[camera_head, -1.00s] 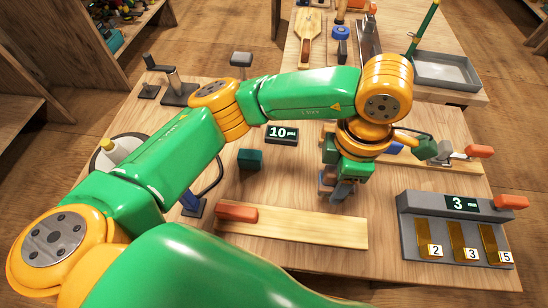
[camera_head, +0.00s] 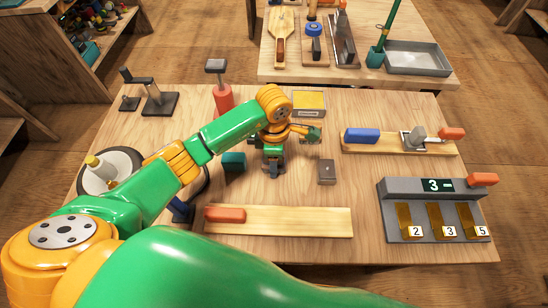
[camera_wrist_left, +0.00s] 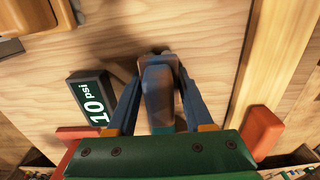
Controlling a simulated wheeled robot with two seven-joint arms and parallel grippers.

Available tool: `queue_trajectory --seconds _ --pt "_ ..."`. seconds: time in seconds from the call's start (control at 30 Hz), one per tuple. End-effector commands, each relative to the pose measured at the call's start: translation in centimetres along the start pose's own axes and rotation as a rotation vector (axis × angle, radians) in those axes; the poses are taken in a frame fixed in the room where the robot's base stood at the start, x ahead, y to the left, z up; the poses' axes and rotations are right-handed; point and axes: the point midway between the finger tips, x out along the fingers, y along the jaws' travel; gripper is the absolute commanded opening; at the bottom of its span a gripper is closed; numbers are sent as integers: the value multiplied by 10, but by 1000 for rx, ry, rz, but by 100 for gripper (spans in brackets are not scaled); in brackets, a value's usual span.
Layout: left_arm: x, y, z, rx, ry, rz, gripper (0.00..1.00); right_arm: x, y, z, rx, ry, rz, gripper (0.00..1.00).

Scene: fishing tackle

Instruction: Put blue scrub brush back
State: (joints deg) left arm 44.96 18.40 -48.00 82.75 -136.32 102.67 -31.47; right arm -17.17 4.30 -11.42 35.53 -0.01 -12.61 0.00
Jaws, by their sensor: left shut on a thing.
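My left gripper (camera_head: 273,170) is over the middle of the near table, left of a small dark grey block. In the left wrist view its fingers (camera_wrist_left: 157,95) are shut on an elongated grey-blue piece (camera_wrist_left: 158,90) with a dark far end. I cannot tell whether this is the blue scrub brush; the gripper covers most of it in the head view. A blue block (camera_head: 362,136) lies on a wooden board at the right. A blue round-topped item (camera_head: 314,29) lies on the far table. My right gripper is not in view.
A 10 psi display (camera_wrist_left: 90,103) stands near the gripper. The small grey block (camera_head: 327,172) is right of it. A long board (camera_head: 290,222) with a red handle lies in front. A grey numbered rack (camera_head: 395,215) stands at right; a red cylinder (camera_head: 223,98) stands behind.

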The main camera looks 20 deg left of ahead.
Motion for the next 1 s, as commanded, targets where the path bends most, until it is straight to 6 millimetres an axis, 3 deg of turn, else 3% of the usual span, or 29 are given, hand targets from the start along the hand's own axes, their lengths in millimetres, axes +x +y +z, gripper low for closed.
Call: queue_trajectory --seconds 0.23,0.27,0.33,0.37,0.73,0.87,1.0 --pt "5 0 0 0 -1 0 0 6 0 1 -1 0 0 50" --pt "3 0 0 0 -1 0 60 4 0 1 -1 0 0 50" --pt "3 0 0 0 -1 0 79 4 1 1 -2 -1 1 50" --pt "3 0 1 0 -1 0 82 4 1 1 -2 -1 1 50" --pt "-5 0 1 0 -1 1 82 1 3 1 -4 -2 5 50" --pt "-30 2 1 0 -3 6 82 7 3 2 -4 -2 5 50" --pt "-68 2 1 0 -3 7 82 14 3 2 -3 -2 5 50"
